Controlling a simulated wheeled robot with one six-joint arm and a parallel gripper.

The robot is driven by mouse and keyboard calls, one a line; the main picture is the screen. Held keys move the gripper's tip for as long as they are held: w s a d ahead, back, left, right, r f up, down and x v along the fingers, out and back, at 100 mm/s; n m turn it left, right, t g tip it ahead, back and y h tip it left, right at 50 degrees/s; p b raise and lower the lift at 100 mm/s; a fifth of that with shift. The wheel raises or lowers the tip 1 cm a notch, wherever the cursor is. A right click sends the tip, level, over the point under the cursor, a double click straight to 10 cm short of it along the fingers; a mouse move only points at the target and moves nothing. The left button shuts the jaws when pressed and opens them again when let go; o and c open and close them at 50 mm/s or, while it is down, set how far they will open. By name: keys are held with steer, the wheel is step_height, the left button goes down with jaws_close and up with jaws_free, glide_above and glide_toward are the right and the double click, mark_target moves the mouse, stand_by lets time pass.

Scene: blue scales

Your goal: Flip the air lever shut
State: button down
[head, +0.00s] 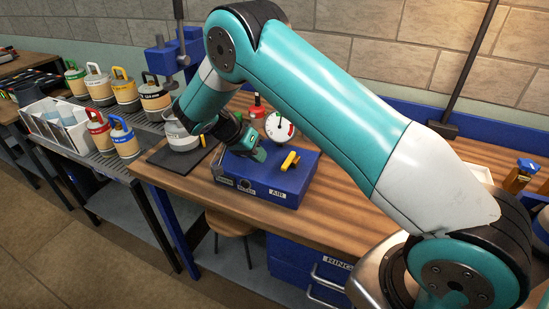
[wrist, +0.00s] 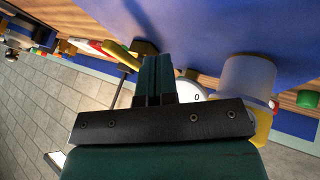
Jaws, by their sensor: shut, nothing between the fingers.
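The yellow air lever (head: 290,161) stands on top of a blue box (head: 262,181), above the label AIR. It appears angled up from the box top; its exact setting is hard to tell. My gripper (head: 260,155) is shut and empty, low over the box top just left of the lever, with a small gap visible. In the wrist view, the shut fingers (wrist: 155,78) point at the blue surface, and a yellow handle (wrist: 120,54), likely the lever, shows beside them.
A round white gauge (head: 280,127) stands behind the box; the fingers partly cover it in the wrist view. A pale cylinder (wrist: 248,80) is close on the other side. Colour-capped canisters (head: 123,91) stand at left. Wooden bench top (head: 340,190) is clear to the right.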

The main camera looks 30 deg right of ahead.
mark_target(274, 174)
steer(key=s+d+p, duration=0.1)
steer(key=s+d, duration=0.1)
steer(key=shift+s+d+f+p, duration=0.2)
steer(key=shift+s+f+p, duration=0.1)
steer(key=shift+s+p, duration=0.1)
steer(key=shift+s+d+f, duration=0.2)
steer(key=shift+s+d, duration=0.1)
steer(key=shift+s, duration=0.1)
